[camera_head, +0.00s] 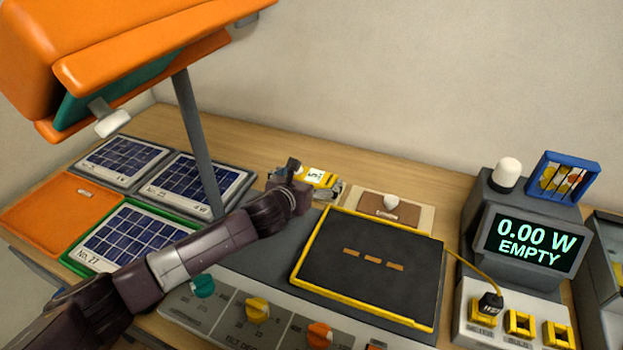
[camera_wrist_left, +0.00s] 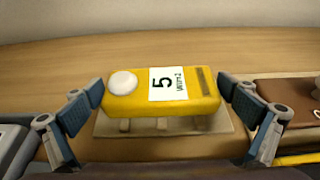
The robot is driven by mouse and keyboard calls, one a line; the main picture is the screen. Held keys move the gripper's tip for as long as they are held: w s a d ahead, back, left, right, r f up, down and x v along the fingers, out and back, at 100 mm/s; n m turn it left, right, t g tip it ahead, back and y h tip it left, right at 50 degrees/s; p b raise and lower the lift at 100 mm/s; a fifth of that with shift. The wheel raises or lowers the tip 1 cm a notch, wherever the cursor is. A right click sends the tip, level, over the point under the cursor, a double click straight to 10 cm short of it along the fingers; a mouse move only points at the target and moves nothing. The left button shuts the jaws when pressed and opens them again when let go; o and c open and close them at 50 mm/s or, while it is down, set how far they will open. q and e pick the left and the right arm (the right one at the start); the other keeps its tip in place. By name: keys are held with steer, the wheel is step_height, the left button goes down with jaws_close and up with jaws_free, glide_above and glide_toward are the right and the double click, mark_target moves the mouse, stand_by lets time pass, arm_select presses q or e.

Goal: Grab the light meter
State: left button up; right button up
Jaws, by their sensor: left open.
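The light meter (camera_wrist_left: 190,105) is a yellow block with a white dome and a white label reading 5. It rests on a pale slotted stand (camera_wrist_left: 120,128) on the wooden bench. In the head view the meter (camera_head: 318,177) sits behind the black panel and is partly hidden by my gripper. My left gripper (camera_head: 303,183) is open at the meter. In the wrist view its fingers (camera_wrist_left: 162,106) stand on either side of the meter, close to its ends; contact cannot be told. My right gripper is not in view.
A yellow-framed black panel (camera_head: 370,267) lies in front of the meter. A brown block with a white knob (camera_head: 390,205) stands right of it. Solar panels (camera_head: 125,160) lie at left under an orange lamp hood (camera_head: 140,40). A display reading 0.00 W EMPTY (camera_head: 530,243) stands at right.

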arm_select(q)
steer(key=c, duration=1)
steer(key=shift+o, duration=0.2)
steer(key=shift+r, duration=0.15)
